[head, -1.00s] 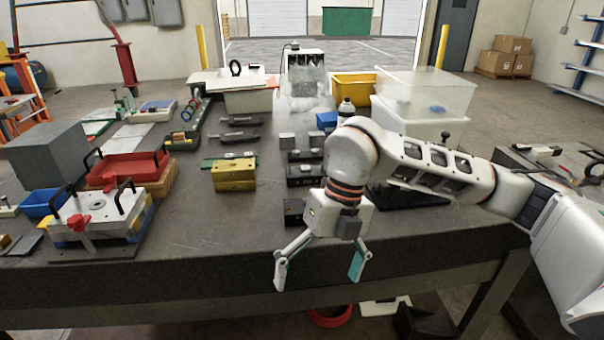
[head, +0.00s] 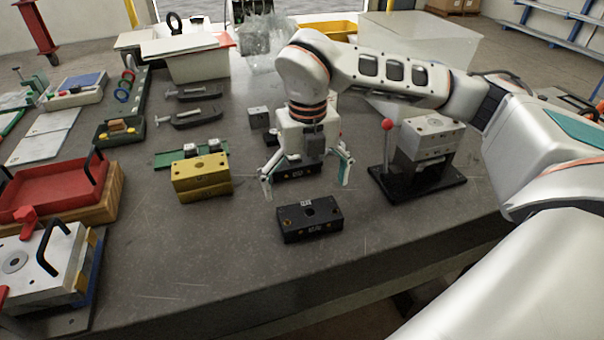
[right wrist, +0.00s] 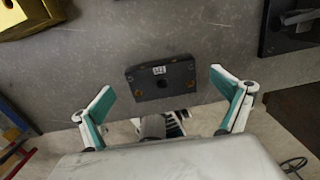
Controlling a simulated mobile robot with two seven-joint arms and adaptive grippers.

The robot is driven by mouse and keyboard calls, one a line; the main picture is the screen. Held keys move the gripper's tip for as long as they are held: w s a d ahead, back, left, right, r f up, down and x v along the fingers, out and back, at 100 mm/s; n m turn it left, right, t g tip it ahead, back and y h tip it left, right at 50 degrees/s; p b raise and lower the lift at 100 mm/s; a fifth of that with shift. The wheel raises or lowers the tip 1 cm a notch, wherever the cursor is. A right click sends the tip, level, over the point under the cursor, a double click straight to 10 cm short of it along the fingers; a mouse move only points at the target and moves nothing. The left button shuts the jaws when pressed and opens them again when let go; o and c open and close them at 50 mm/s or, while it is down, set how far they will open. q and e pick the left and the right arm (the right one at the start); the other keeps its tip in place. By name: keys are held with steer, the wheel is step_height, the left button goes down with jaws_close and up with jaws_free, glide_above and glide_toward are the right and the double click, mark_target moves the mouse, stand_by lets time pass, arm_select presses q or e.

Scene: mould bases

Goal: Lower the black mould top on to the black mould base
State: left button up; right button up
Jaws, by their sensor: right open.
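Two black mould blocks lie on the grey table. The front black block (head: 310,218) is flat, with a pale label, a central hole and brass-coloured spots on top; it also shows in the right wrist view (right wrist: 161,78). The rear black block (head: 296,173) is partly hidden behind my right gripper. I cannot tell which is the mould top and which the base. My right gripper (head: 306,190) is open and empty, fingers pointing down, above the table near both blocks. In the right wrist view its fingers (right wrist: 162,108) stand wide apart either side of the front block. My left gripper is out of view.
A yellow mould block (head: 202,178) stands left of the black blocks. A black stand (head: 418,182) with a red-knobbed lever and grey block is to the right. A red tray (head: 55,187) lies far left. The table is clear around the front block.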

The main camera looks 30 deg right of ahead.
mark_target(306, 204)
step_height(306, 204, down, 5)
steer(key=shift+r, duration=0.1)
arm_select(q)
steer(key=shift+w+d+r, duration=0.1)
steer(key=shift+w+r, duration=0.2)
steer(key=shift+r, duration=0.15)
arm_select(e)
steer(key=shift+f, duration=0.65)
steer(key=c, duration=1.6)
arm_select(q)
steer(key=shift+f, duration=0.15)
arm_select(e)
steer(key=shift+r, duration=0.1)
steer(key=shift+c, duration=0.4)
steer(key=shift+w+r, duration=0.1)
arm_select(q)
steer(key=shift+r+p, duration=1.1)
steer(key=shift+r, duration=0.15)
arm_select(e)
steer(key=shift+r, duration=1.4)
steer(key=shift+w, duration=0.1)
